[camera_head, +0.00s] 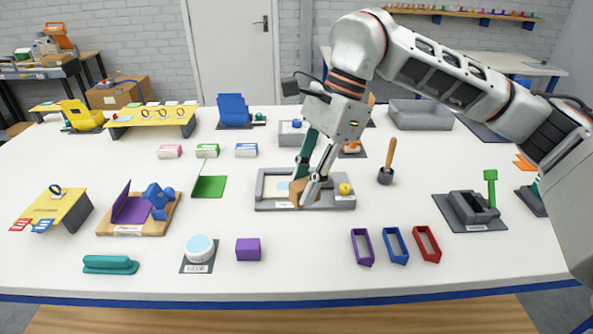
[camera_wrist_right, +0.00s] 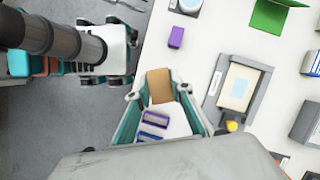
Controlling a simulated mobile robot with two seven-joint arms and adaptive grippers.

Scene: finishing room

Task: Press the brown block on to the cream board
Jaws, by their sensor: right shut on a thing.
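My right gripper (camera_head: 304,190) is shut on the brown block (camera_head: 296,191). The right wrist view shows the brown block (camera_wrist_right: 160,86) between the fingertips. The cream board (camera_head: 269,184) lies in a grey tray (camera_head: 325,203) on the table. The block overlaps the board's right part in the head view. In the wrist view the cream board (camera_wrist_right: 233,92) is to the right of the block and apart from it, with a pale blue patch on it. The block appears held above the table. My left gripper is not clearly visible in either view.
A yellow knob (camera_head: 345,188) stands on the tray's right side. A purple block (camera_head: 248,249) and a round tin (camera_head: 199,248) are in front. Purple, blue and red open frames (camera_head: 395,245) lie front right. A wooden-handled tool (camera_head: 388,160) stands right of the tray.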

